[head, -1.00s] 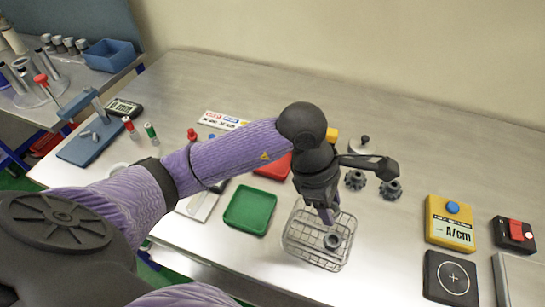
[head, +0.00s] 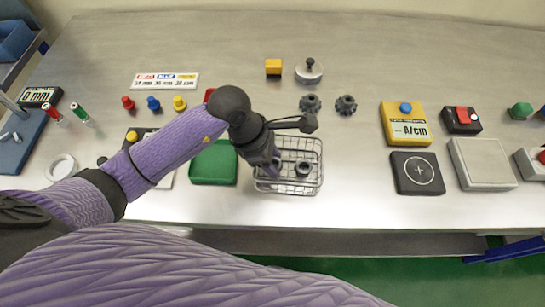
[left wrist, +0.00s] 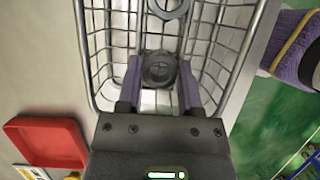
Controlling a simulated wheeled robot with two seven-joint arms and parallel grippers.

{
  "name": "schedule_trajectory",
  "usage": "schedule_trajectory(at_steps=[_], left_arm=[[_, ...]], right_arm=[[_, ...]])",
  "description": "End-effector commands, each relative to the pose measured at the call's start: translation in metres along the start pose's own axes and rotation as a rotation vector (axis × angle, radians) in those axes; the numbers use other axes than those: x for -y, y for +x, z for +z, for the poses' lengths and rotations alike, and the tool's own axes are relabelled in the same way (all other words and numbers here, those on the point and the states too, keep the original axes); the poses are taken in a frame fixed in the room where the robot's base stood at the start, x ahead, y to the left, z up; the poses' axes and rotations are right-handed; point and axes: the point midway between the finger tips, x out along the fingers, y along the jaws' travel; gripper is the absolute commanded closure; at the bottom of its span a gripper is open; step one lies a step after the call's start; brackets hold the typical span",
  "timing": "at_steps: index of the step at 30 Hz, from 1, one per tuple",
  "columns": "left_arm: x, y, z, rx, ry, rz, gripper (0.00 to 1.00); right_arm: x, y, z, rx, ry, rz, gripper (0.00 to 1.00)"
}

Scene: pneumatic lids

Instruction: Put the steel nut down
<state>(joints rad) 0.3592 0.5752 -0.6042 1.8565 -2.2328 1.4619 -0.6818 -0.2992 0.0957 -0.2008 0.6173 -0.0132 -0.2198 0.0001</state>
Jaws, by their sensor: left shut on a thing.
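My left gripper (head: 274,171) is shut on a grey steel nut (left wrist: 158,69). The nut sits between its two purple fingers in the left wrist view. In the head view the fingers reach into the left part of the wire basket (head: 321,160), and the held nut is hidden or hard to make out. The basket also shows in the left wrist view (left wrist: 237,46). I cannot tell whether the nut touches the basket floor. A second grey ring-shaped piece (head: 303,169) lies in the basket to the right of the fingers. My right gripper is not in view.
A green tray (head: 214,164) stands just left of the basket. Two dark knobbed pieces (head: 311,103) (head: 346,105) stand behind it. A yellow A/cm box (head: 405,126) and a black pad (head: 417,174) are to the right. The steel table is bare between the basket and the pad.

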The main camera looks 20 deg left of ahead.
Motion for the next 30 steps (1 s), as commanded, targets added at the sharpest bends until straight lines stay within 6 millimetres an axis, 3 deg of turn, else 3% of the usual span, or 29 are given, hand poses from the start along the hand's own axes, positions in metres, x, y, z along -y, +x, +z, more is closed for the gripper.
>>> schedule_trajectory(at_steps=[1,2,6,14,17,24,30], left_arm=[[0.000,0.003,-0.001,0.000,0.000,0.000,1.00],[0.000,0.002,-0.001,0.000,0.000,-0.001,0.50],[0.000,0.002,-0.001,0.000,0.000,-0.001,0.20],[0.000,0.001,0.000,0.000,0.000,0.000,0.19],[-0.001,-0.009,0.001,0.000,0.001,0.003,0.19],[-0.001,-0.075,0.001,-0.002,0.004,0.007,0.19],[-0.001,-0.114,0.001,-0.002,0.000,0.002,0.19]], right_arm=[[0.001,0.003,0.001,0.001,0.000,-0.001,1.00],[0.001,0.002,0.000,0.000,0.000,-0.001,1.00],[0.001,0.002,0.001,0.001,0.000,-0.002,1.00],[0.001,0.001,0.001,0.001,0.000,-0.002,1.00],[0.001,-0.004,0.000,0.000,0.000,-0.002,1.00],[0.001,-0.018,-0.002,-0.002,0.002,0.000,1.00],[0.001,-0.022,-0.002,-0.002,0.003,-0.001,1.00]])
